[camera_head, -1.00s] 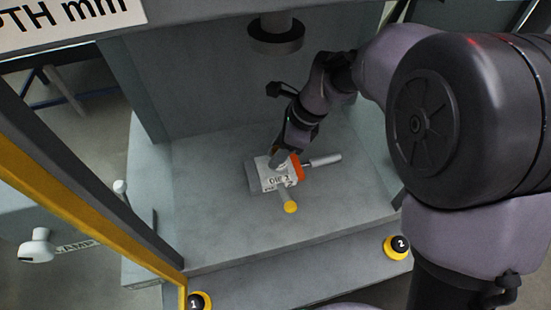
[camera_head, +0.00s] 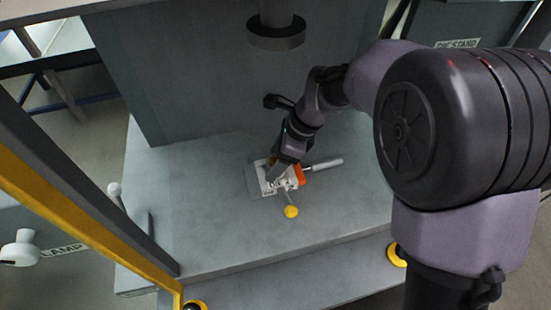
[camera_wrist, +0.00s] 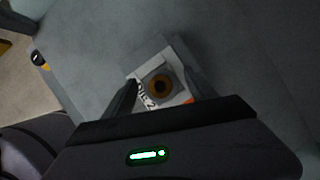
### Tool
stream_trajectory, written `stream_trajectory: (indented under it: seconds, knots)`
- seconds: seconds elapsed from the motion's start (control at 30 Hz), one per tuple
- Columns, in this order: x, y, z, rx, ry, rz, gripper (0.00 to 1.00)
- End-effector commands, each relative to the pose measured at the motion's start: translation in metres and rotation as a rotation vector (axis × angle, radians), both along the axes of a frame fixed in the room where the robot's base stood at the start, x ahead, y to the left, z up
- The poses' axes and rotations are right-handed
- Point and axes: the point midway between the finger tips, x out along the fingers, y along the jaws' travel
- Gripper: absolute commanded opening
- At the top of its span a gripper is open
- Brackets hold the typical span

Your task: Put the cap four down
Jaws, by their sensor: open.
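A white block labelled "DIE 2" with an orange part (camera_head: 300,174) lies on the grey press bed (camera_head: 215,225). My gripper (camera_head: 283,180) is down over this block, its fingers partly hiding it. In the wrist view my gripper (camera_wrist: 160,78) is open, with one dark finger on each side of a round brown ring with a dark centre (camera_wrist: 159,88). The ring sits over the labelled block (camera_wrist: 142,100). I cannot tell whether this ring is cap four, or whether the fingers touch it. No marking "four" is readable.
A metal rod (camera_head: 325,164) sticks out right of the block, and a yellow ball knob (camera_head: 291,212) is in front. The press ram (camera_head: 277,35) hangs above. A yellow-edged post (camera_head: 95,235) stands at left.

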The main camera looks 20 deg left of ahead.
Motion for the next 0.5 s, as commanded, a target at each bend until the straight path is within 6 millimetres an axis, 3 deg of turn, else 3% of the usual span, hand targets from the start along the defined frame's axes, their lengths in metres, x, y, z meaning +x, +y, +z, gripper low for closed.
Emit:
stream_trajectory:
  seconds: [0.13, 0.23, 0.5]
  knots:
    - [0.001, -0.002, 0.01, 0.0, -0.001, 0.0, 0.66]
    - [0.004, -0.01, 0.035, 0.001, -0.002, -0.002, 0.66]
    - [0.029, -0.09, 0.034, -0.001, 0.002, -0.006, 0.66]
